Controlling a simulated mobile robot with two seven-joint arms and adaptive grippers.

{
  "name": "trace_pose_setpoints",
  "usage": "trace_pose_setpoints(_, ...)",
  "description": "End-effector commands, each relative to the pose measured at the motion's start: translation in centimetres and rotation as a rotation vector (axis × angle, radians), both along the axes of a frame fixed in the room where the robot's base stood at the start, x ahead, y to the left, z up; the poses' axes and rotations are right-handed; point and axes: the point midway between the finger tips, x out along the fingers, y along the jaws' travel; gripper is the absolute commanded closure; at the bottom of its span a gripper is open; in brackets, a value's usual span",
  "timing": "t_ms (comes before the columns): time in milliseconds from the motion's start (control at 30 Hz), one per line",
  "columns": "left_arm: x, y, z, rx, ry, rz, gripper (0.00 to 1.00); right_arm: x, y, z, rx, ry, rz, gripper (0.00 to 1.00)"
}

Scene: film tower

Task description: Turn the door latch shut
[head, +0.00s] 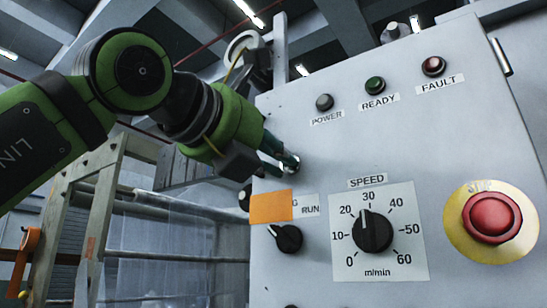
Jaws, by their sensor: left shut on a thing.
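My left gripper (279,158) reaches in from the upper left, in front of the left part of the grey control cabinet (300,240). Its fingers are shut on a small shiny metal part, the door latch (291,164), of which only a bit shows at the fingertips. The fingers hide most of the latch, so I cannot tell which way it is turned. My right gripper is not in view.
Below the gripper are an orange tag (270,206) and a black selector knob (286,239) by a RUN label. A speed dial (373,232) and red stop button (491,216) sit to the right. A wooden frame (103,205) stands at left.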

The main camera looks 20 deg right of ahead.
Motion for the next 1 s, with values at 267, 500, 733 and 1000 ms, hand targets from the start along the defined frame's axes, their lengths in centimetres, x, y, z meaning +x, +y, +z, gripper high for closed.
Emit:
trace_pose_setpoints(267, -0.1, 0.3, 0.5, -0.012, -0.007, 0.001, 0.60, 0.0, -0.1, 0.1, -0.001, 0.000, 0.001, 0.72)
trace_pose_setpoints(500, 0.0, 0.1, 0.3, -0.006, -0.005, 0.000, 0.60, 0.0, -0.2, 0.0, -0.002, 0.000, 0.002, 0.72)
trace_pose_setpoints(733, -0.8, 1.2, 0.3, -0.006, -0.006, 0.001, 0.60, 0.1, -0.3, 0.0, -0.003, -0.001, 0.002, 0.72)
trace_pose_setpoints(1000, -4.2, 5.7, 0.3, -0.008, -0.008, 0.002, 0.60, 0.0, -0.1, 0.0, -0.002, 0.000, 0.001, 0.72)
